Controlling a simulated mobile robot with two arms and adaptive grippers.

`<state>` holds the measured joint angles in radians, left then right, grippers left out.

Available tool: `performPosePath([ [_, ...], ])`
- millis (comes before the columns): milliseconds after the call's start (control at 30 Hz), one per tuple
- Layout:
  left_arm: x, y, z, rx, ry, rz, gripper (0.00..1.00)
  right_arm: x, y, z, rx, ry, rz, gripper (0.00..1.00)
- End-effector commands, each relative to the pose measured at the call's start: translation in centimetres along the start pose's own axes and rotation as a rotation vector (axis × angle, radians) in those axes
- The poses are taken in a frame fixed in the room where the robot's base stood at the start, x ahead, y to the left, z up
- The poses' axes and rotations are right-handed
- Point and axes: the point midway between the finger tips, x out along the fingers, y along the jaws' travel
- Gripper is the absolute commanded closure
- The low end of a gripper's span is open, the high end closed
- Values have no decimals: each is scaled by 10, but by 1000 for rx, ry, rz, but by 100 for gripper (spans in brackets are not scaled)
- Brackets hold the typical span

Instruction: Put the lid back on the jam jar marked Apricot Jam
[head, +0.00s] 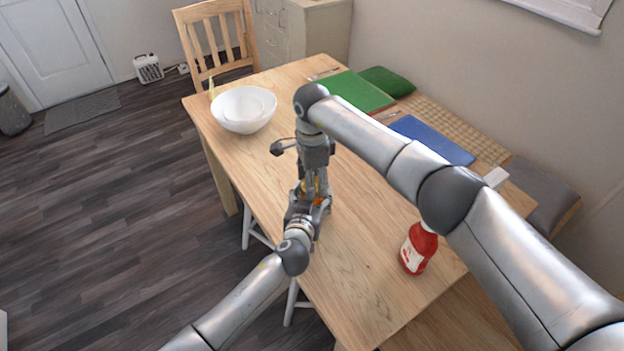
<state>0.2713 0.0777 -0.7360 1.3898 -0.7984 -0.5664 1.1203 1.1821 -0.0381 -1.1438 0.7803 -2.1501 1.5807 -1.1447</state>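The table (350,285) carries a small orange thing (318,186), which looks like the jam jar, mostly hidden between my two grippers. No label can be read. My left gripper (314,200) reaches in from the lower left and its fingers are around or beside the orange thing; I cannot tell which. My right gripper (309,180) points down from above, right over the same spot, its fingertips overlapping the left gripper's in the view. The lid cannot be made out. Whether either gripper is open or shut is hidden.
A red bottle (411,256) with a pale label stands at the right, under my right arm. White bowls (243,122) sit at the far left. A green board (358,91) and a blue board (432,140) lie along the wall side. The table's near part is clear.

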Motion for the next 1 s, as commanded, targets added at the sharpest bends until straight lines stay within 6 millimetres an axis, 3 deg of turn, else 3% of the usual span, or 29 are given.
performPosePath([
  [233,0,0,0,0,0,0,100,0,0,-1,2,1,0,78],
  [267,0,0,0,0,0,0,100,0,0,-1,2,1,0,45],
  [400,0,0,0,0,0,0,100,0,0,-1,2,1,0,27],
  [767,0,0,0,0,0,0,100,-2,0,0,0,1,-1,27],
  [1000,0,0,0,0,0,0,100,-29,-1,-1,0,2,-4,27],
])
